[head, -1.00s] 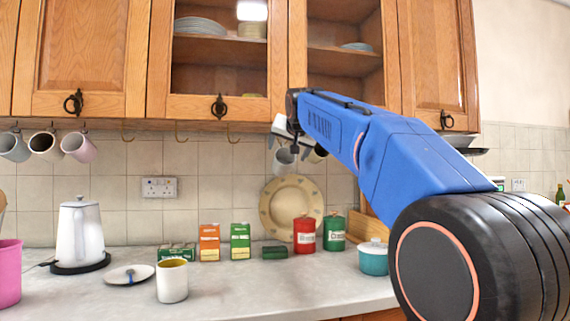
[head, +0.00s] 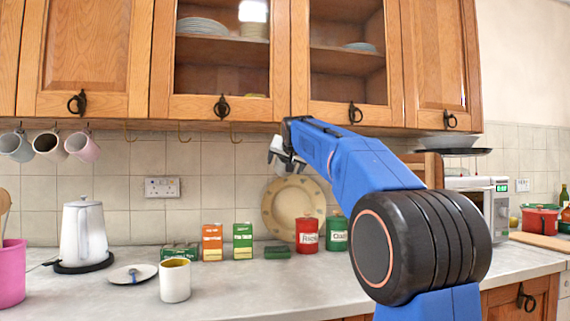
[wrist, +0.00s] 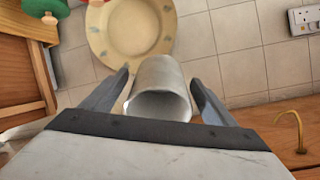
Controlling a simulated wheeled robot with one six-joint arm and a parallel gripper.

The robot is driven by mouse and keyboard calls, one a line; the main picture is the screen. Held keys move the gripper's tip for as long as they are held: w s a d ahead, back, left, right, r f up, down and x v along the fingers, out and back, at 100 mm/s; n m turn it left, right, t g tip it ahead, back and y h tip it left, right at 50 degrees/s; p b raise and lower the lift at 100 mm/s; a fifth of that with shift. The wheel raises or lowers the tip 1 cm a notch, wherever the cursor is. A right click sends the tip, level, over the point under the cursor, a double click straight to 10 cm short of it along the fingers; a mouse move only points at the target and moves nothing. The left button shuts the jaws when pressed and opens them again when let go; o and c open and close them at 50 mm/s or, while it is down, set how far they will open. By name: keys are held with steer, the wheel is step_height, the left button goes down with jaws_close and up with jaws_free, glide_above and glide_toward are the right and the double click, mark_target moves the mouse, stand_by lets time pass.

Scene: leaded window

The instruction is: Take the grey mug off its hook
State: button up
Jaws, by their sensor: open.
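A grey mug (wrist: 160,88) shows in the wrist view, its open mouth facing the camera. My gripper (wrist: 160,78) is open, with one finger on each side of the mug. Narrow gaps seem to show beside it, but I cannot tell whether either finger touches. The mug's handle and its hook are hidden. In the head view my gripper (head: 284,152) is under the cupboard edge, in front of the tiled wall, and mostly covers the mug.
An empty brass hook (wrist: 292,128) is beside the gripper in the wrist view. A patterned plate (head: 292,205) leans on the wall below. Red (head: 307,234) and green canisters (head: 337,233) stand under my arm. Several mugs (head: 47,145) hang at far left.

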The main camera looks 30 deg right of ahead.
steer(key=shift+x, duration=0.9)
steer(key=c, duration=1.3)
steer(key=shift+r, duration=0.1)
steer(key=shift+r, duration=0.15)
steer(key=shift+w+r, duration=0.1)
steer(key=shift+r, duration=0.55)
steer(key=shift+d+r, duration=0.2)
steer(key=shift+r, duration=0.1)
steer(key=d, duration=0.1)
steer(key=s+d, duration=0.1)
steer(key=d, duration=0.1)
step_height(320, 180, down, 8)
steer(key=d, duration=0.2)
steer(key=s+a, duration=0.2)
steer(key=s, duration=0.6)
steer(key=s+a+f, duration=0.1)
steer(key=s+a, duration=0.2)
steer(key=s, duration=0.4)
steer(key=shift+s+a, duration=0.2)
steer(key=shift+s, duration=0.2)
